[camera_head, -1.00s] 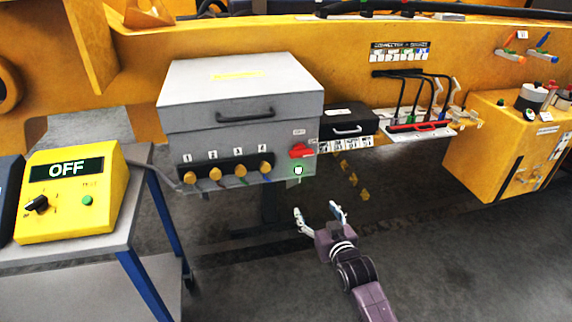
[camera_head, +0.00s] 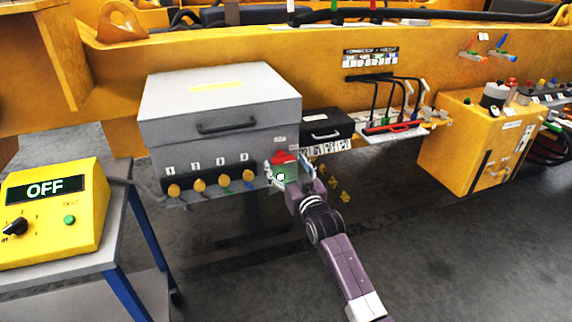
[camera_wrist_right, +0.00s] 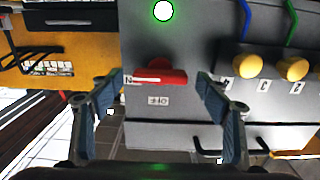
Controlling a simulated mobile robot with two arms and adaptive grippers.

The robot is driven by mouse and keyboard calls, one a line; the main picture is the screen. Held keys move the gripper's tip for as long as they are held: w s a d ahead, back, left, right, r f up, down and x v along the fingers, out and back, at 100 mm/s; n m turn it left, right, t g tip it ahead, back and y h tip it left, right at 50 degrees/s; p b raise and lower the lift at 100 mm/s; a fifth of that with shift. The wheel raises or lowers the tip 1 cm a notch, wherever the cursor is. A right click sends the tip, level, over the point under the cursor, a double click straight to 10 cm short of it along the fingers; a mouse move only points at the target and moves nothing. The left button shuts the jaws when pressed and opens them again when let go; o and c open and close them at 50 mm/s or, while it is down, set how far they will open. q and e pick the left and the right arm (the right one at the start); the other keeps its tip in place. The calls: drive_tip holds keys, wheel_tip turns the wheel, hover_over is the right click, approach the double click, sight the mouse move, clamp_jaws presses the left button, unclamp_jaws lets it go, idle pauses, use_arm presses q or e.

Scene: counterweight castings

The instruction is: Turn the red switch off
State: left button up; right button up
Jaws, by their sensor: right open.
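The red switch (camera_head: 284,157) is on the right end of the grey box's (camera_head: 222,105) front face. In the right wrist view the red switch (camera_wrist_right: 158,78) shows as a red bar lying crosswise, with a small label beside it. My right gripper (camera_head: 287,170) is at the switch with its fingers spread. In the right wrist view the open right gripper (camera_wrist_right: 154,90) has one finger on each side of the red bar, with small gaps; contact cannot be told. My left gripper is not in view.
A green-ringed white button (camera_wrist_right: 163,11) is near the switch. Several yellow knobs (camera_head: 199,185) line the box front. A black case (camera_head: 328,124) stands right of the box. A yellow tester (camera_head: 48,215) reading OFF sits on a cart at left.

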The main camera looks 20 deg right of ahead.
drive_tip(key=shift+w, duration=0.15)
drive_tip(key=shift+c, duration=0.3)
drive_tip(key=c, duration=1.1)
